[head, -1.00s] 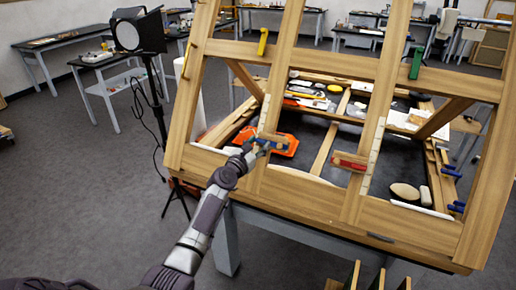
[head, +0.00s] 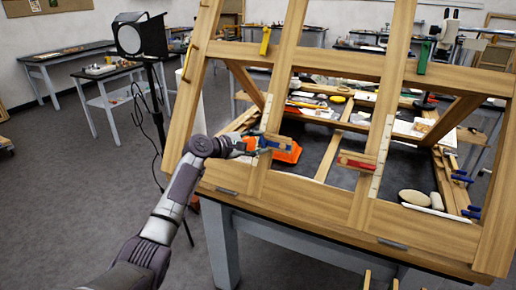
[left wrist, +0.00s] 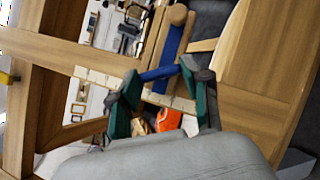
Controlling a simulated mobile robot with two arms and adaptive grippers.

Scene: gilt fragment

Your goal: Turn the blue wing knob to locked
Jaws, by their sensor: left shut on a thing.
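The blue wing knob (head: 270,141) sits on the left upright of a large tilted wooden frame (head: 338,63). In the left wrist view it shows as a short blue bar (left wrist: 160,73) between the teal finger pads. My left gripper (head: 257,143) reaches it from the left and is shut on it. In the left wrist view the gripper (left wrist: 163,88) has a finger on each side of the bar. A pale marked strip runs behind the fingers. The fingers partly hide the knob, and I cannot read any locked mark. My right gripper is not in view.
Yellow (head: 265,41) and green (head: 424,57) pieces are higher up. An orange tool (head: 287,152) lies behind the frame. A lamp on a stand (head: 140,36) is at the left.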

